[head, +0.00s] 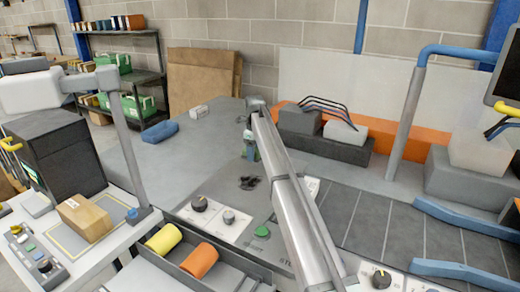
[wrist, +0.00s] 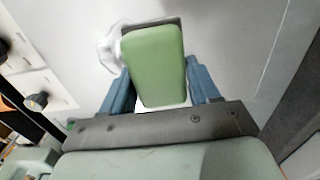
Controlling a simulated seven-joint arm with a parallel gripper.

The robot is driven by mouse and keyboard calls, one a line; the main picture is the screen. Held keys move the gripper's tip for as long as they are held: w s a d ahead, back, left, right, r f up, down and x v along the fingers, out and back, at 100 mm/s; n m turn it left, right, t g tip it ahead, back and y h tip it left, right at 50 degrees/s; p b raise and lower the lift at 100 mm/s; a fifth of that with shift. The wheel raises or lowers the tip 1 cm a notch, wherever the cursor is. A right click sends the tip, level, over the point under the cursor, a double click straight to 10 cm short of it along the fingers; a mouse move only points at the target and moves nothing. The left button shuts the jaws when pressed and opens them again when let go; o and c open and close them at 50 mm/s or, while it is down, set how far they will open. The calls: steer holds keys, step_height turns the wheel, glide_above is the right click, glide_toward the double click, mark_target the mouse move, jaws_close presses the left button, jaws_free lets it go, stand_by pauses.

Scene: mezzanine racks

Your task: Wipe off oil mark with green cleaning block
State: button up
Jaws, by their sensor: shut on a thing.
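The green cleaning block (wrist: 154,62) is between the two blue fingers of my gripper (wrist: 158,85) in the wrist view, and the gripper is shut on it. In the head view my gripper (head: 250,150) is over the grey worktop, mostly hidden by my arm, with only a little green showing. I cannot tell whether the block touches the worktop. No dark mark shows in the wrist view; a whitish patch (wrist: 108,52) lies beside the block.
Control panels with black knobs (head: 200,204) and a green button (head: 262,231) lie in front of the mark. A blue cloth-like item (head: 160,131) and a small white box (head: 199,112) lie to the left. Yellow (head: 164,239) and orange (head: 199,260) rolls sit in a front tray.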

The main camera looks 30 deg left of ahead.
mark_target(260, 175)
steer(key=shift+f, duration=3.7)
steer(key=shift+s+f, duration=0.2)
steer(key=shift+f, duration=0.1)
steer(key=shift+s+f, duration=0.1)
steer(key=shift+s, duration=0.35)
steer(key=shift+c, duration=0.5)
steer(key=shift+s, duration=5.25)
steer(key=shift+w+a, duration=0.1)
steer(key=shift+w, duration=5.75)
steer(key=shift+w+d, duration=0.15)
steer(key=shift+d, duration=1.35)
steer(key=shift+s+a, duration=0.1)
steer(key=shift+s, duration=6.1)
steer(key=shift+w+a, duration=0.1)
steer(key=shift+w, duration=6.2)
steer(key=shift+s+r, duration=0.15)
steer(key=shift+r, duration=4)
